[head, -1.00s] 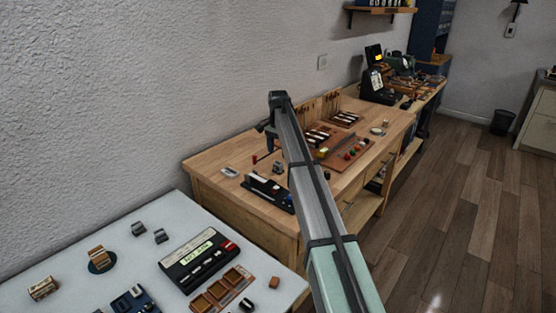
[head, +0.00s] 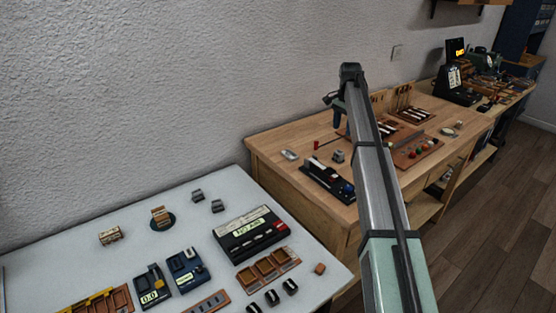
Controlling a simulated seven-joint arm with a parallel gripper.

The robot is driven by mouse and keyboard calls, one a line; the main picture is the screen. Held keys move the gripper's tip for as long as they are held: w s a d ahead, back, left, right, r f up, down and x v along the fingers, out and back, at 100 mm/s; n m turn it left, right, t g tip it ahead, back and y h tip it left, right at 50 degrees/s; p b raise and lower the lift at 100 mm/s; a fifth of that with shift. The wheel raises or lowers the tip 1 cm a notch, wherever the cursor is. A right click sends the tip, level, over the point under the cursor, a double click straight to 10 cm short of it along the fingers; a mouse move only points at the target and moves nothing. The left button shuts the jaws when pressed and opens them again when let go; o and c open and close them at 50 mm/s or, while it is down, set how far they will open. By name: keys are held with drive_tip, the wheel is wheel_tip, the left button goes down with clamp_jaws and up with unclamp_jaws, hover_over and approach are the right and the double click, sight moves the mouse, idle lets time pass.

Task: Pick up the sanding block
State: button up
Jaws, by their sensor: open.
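I cannot tell for sure which piece is the sanding block. Small block-like pieces lie on the white table: a tan and brown block (head: 110,235) at the left, a brown-topped block (head: 160,213) on a dark round base, and a small reddish-brown block (head: 320,268) near the right edge. My arm reaches away over the wooden bench. My gripper (head: 334,112) hangs at its far end above the bench's back left part, small in view. It is open, apart from the white table's pieces, and I see nothing held in it.
The white table (head: 60,260) carries a black device with a display (head: 250,236), a compartmented wooden tray (head: 268,268), blue and black devices and several small parts. The wooden bench (head: 285,150) beyond holds tools and trays. The wall runs close behind both.

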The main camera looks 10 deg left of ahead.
drive_tip(key=n, duration=0.5)
hover_over(216, 201)
wheel_tip(216, 201, down, 10)
drive_tip(key=f+m, duration=0.2)
drive_tip(key=f, duration=0.1)
drive_tip(key=f+m, duration=0.2)
drive_tip(key=f, duration=0.1)
drive_tip(key=f+m, duration=0.3)
drive_tip(key=shift+w+d, duration=0.1)
drive_tip(key=shift+w, duration=0.2)
drive_tip(key=shift+s+f, duration=0.15)
drive_tip(key=shift+f, duration=1.2)
drive_tip(key=shift+s+f, duration=0.15)
drive_tip(key=shift+f, duration=1.15)
